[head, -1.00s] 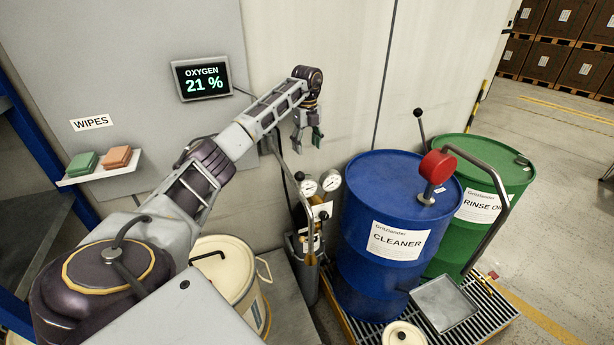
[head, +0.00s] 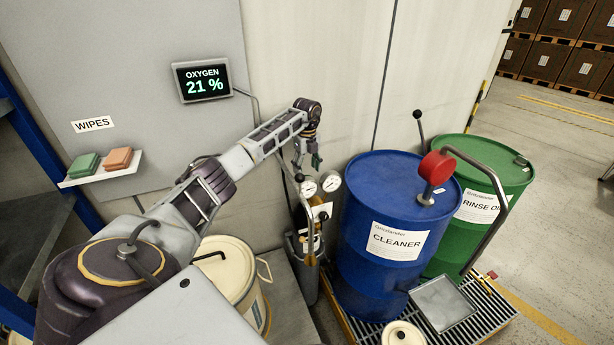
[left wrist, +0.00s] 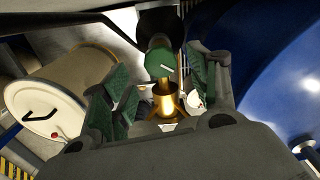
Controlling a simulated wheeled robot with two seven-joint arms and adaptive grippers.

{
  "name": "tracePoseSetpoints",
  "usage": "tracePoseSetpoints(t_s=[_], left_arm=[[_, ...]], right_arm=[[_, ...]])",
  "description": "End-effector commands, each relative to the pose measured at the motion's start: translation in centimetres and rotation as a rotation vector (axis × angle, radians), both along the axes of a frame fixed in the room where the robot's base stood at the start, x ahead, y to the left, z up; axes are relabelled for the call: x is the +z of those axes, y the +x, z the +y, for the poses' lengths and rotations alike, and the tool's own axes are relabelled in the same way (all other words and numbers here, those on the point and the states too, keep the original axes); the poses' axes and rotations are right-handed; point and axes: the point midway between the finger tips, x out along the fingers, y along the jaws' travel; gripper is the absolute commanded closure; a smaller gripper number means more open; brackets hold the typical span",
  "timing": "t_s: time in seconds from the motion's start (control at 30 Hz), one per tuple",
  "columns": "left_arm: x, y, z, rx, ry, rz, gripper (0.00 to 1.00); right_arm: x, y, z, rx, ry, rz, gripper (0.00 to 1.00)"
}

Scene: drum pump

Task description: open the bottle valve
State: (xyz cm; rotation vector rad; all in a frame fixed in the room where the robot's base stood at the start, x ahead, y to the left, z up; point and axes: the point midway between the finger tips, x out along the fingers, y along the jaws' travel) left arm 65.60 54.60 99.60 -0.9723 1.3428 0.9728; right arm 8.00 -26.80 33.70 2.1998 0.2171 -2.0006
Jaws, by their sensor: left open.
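The gas bottle (head: 309,270) stands in a holder against the wall, left of the blue drum. Two round gauges (head: 331,182) sit at its top. In the left wrist view, a green knob with a white mark (left wrist: 160,62) and brass fittings (left wrist: 165,100) show between the fingers. My left gripper (head: 308,162) hangs pointing down just above the gauges. It is open, with green-padded fingers (left wrist: 163,85) on either side of the knob, and I see no clear contact. In the head view the valve is hard to make out beneath the gripper. My right gripper is not in view.
A blue CLEANER drum (head: 390,265) with a red-headed pump (head: 437,167) stands close right of the bottle, with a green drum (head: 505,170) behind. A cream lidded bucket (head: 228,268) stands left. The wall (head: 330,80) is close behind.

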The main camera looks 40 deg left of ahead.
Motion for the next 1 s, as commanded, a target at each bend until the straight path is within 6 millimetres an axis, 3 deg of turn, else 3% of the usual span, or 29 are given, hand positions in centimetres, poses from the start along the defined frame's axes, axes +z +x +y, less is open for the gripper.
tracePoseSetpoints(t_s=[0.3,0.77,1.0], left_arm=[[-3.4,0.0,0.0,0.001,-0.001,0.000,0.40],[-4.1,0.0,0.0,0.000,0.000,0.000,0.40],[-4.1,0.0,0.0,0.000,0.000,0.000,0.71]], right_arm=[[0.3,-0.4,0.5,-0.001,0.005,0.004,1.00],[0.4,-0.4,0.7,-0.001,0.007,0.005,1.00],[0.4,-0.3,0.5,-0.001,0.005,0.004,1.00]])
